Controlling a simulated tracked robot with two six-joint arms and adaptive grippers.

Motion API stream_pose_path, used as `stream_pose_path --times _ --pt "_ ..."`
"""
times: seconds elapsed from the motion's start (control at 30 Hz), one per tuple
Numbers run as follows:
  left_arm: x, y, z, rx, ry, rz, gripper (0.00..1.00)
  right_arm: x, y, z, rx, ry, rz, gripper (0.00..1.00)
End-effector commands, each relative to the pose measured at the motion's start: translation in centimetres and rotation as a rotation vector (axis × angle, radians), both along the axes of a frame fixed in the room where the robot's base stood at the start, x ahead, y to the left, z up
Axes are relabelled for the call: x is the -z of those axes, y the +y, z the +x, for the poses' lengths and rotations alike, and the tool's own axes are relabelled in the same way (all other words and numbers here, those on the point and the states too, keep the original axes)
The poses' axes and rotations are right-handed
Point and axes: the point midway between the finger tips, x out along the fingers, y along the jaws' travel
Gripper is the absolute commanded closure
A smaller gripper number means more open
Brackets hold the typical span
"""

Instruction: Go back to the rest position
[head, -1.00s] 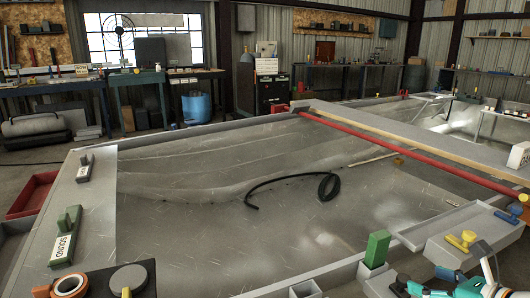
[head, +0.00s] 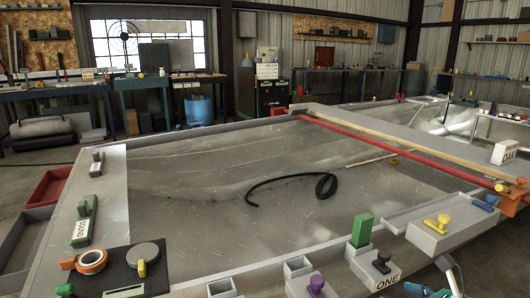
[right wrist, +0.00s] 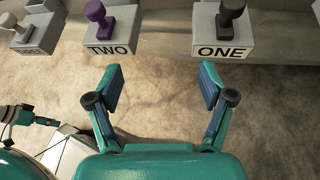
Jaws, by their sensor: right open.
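My right gripper (right wrist: 161,82) is open and empty in the right wrist view. Its two teal fingers with blue pads stand wide apart, with bare floor between and below them. The blocks labelled TWO (right wrist: 108,48) and ONE (right wrist: 222,50) lie beyond the fingertips, apart from them. In the head view only small teal pieces of my arm (head: 432,291) show at the bottom right edge. Teal parts (right wrist: 12,118) at the left edge of the right wrist view look like my other gripper, cut off, with its jaws unclear.
A large grey metal hull panel (head: 270,215) fills the middle, with a black cable (head: 325,186) on it. A red bar (head: 400,152) crosses its far right.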

Motion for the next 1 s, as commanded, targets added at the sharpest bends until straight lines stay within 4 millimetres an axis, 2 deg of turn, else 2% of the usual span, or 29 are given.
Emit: stream_pose_path --times 0.13,0.27,0.37,0.47,0.5,0.6,0.7,0.8,0.83,0.93,1.0 --pt "0.0 0.0 0.0 0.0 0.001 0.0 0.6 3.6 3.6 0.1 -0.091 0.073 0.033 0.19" --pt "0.0 0.0 0.0 0.0 0.001 0.0 0.6 7.6 7.0 -0.6 -0.191 0.157 0.037 0.19" --pt "0.0 0.0 0.0 0.0 0.001 0.0 0.6 12.0 10.4 -2.2 -0.311 0.243 0.005 0.19" --pt "0.0 0.0 0.0 0.0 0.001 0.0 0.6 17.4 14.2 -5.4 -0.492 0.334 -0.079 0.19" --pt "0.0 0.0 0.0 0.0 0.001 0.0 0.6 19.7 15.7 -7.1 -0.585 0.363 -0.13 0.19" --pt "0.0 0.0 0.0 0.0 0.001 0.0 0.6 24.9 18.4 -11.8 -0.848 0.395 -0.28 0.19" --pt "0.0 0.0 0.0 0.0 0.001 0.0 0.6 29.3 20.1 -16.8 -1.157 0.355 -0.452 0.19" --pt "0.0 0.0 0.0 0.0 0.001 0.0 0.6 32.6 20.8 -20.8 -1.475 0.221 -0.626 0.19" --pt "0.0 0.0 0.0 0.0 0.001 0.0 0.6 33.3 20.9 -21.6 -1.557 0.167 -0.674 0.19" --pt "0.0 0.0 0.0 0.0 0.001 0.0 0.6 35.0 21.0 -23.1 -1.781 -0.037 -0.817 0.19" --pt "0.0 0.0 0.0 0.0 0.001 0.0 0.6 35.6 21.0 -23.2 -1.894 -0.198 -0.92 0.19"
